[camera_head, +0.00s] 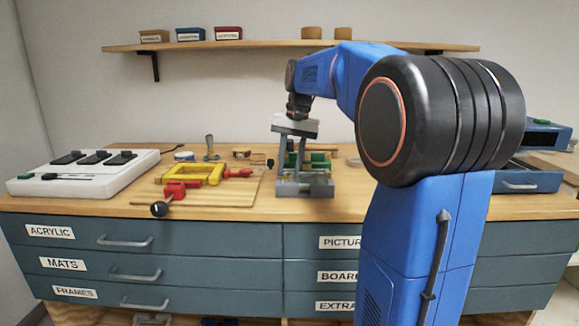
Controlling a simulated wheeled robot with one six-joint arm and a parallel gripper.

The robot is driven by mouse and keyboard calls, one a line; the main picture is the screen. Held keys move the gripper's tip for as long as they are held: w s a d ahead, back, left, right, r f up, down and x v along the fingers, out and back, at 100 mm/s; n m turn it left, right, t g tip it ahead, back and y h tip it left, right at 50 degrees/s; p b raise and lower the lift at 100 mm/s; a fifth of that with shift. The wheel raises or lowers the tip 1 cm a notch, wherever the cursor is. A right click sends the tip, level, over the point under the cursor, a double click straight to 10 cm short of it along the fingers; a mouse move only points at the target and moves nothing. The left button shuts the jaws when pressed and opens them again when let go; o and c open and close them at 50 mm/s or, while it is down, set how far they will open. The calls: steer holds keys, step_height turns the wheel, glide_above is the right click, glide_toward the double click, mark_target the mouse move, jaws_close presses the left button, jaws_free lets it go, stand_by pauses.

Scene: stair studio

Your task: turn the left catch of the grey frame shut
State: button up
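A small grey frame-like fixture (318,189) stands on the wooden worktop near its front edge, right of centre-left. My gripper (292,160) reaches down over it from above, its pale grey body slightly tilted. Two dark grey upright bars show below the gripper body, and I cannot tell whether they are fingers or part of the fixture. Whether the gripper touches anything is too small to tell. The left catch of the frame cannot be made out; the gripper and the upright bars overlap that area.
A yellow frame (206,168) with red clamps lies on a board left of the fixture. A white switch box (92,160) stands at the far left. Green parts (320,158) sit behind the fixture. A blue-grey tray (528,178) stands at right. My arm hides the worktop's right-middle.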

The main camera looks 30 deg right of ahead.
step_height(320, 180, up, 17)
steer(key=s+d, duration=0.1)
steer(key=d, duration=0.1)
steer(key=shift+s+r, duration=0.15)
steer(key=shift+s, duration=0.2)
stand_by(0.6)
steer(key=s+a+f+n+t, duration=0.1)
steer(key=s+a+f+n, duration=0.2)
steer(key=s+a+f, duration=0.3)
steer(key=s+a+f+n+t, duration=0.1)
steer(key=s+a+f, duration=0.4)
steer(key=s+f, duration=0.7)
steer(key=s+a+f+n+t+h, duration=0.1)
steer(key=s+a+f+n, duration=0.3)
steer(key=s+f, duration=0.5)
step_height(320, 180, down, 8)
steer(key=a, duration=0.2)
steer(key=shift+a+f+n+t, duration=0.25)
steer(key=shift+a+n+t, duration=0.05)
steer(key=shift+t, duration=0.1)
